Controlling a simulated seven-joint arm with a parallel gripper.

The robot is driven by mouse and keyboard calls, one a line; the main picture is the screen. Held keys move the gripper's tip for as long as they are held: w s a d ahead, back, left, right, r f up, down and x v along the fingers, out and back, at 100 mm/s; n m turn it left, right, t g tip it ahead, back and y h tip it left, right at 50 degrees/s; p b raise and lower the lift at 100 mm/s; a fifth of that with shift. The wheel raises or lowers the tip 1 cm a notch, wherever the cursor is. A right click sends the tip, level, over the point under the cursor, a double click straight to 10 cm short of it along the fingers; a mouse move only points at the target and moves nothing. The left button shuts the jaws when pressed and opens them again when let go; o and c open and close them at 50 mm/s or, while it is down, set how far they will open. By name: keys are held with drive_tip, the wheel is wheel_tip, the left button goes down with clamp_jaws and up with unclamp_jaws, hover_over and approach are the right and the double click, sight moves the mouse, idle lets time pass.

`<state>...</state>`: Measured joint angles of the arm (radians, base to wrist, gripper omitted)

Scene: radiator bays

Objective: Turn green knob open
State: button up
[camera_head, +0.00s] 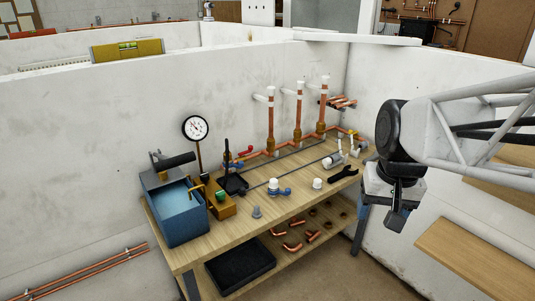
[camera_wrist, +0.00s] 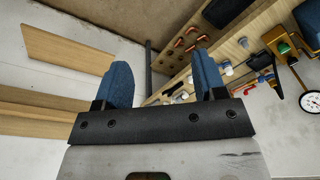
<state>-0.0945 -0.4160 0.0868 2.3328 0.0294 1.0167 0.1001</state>
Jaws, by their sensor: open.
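A small green knob (camera_head: 220,196) shows on an orange-yellow block (camera_head: 222,209) on the workbench, just right of a blue water tank (camera_head: 181,212). In the wrist view the green knob (camera_wrist: 284,48) is near the right edge, at the block's side. My gripper (camera_head: 398,216) hangs at the right of the bench in the head view, far from the knob. In the wrist view my gripper (camera_wrist: 163,75) has its two blue fingers apart with nothing between them. The knob is too small to tell which way it is turned.
A round pressure gauge (camera_head: 195,128) stands behind the block. Copper pipes (camera_head: 297,120) rise at the back of the wooden bench (camera_head: 262,233). A black wrench (camera_head: 343,174) and white fittings lie on top. The lower shelf holds a black tray (camera_head: 240,264) and copper elbows.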

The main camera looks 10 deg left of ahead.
drive_tip(key=w+a+g, duration=0.2)
drive_tip(key=w+a, duration=0.6)
drive_tip(key=w, duration=0.4)
drive_tip(key=g, duration=0.4)
approach(220, 191)
drive_tip(key=s+f, duration=0.1)
drive_tip(key=shift+a+f, duration=0.15)
drive_tip(key=shift+f, duration=0.3)
drive_tip(key=shift+f, duration=0.1)
drive_tip(key=shift+x, duration=3.8)
drive_tip(key=c, duration=0.9)
